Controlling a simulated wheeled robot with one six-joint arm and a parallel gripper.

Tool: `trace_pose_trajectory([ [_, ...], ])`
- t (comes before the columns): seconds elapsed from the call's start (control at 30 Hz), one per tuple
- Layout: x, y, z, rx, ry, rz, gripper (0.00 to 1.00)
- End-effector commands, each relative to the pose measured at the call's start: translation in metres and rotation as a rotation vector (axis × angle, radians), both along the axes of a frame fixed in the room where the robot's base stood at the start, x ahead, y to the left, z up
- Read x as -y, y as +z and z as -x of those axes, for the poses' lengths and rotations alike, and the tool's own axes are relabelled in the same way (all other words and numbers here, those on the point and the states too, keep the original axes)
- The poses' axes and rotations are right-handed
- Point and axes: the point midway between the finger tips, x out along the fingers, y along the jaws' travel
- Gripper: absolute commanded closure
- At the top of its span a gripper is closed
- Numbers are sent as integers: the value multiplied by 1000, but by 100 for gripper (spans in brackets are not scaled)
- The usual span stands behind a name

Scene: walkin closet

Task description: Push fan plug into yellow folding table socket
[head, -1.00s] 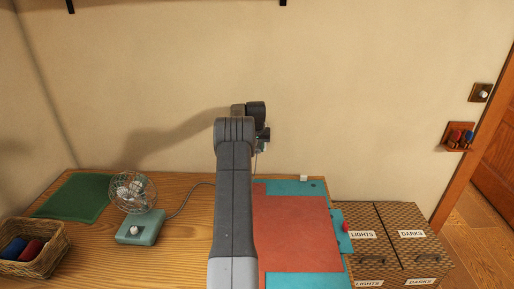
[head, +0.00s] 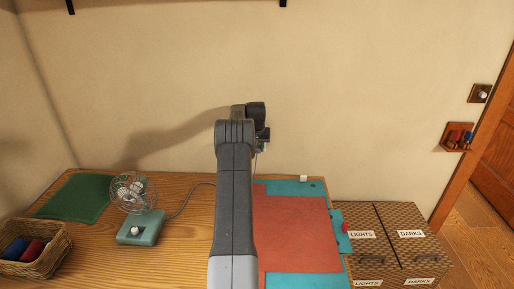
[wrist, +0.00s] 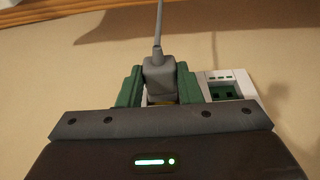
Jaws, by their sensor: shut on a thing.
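In the wrist view, my gripper (wrist: 158,84) has its green fingers shut on the grey fan plug (wrist: 159,70). The plug's cord runs up toward the top of the picture. In the head view, the fan (head: 137,230) stands on the wooden table. My arm hides the plug there.
A green cloth (head: 75,197) and a wicker basket (head: 42,262) lie left of the fan. A red mat (head: 297,233) over a teal board (head: 283,187) covers the table's right part. Wicker boxes (head: 388,222) stand to the right. The wall rises close behind.

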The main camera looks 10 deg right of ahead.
Motion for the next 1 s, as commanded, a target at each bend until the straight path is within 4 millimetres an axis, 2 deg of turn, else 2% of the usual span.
trace_pose_trajectory([
  [1.0,1,1,-5,0,0,0,95],
])
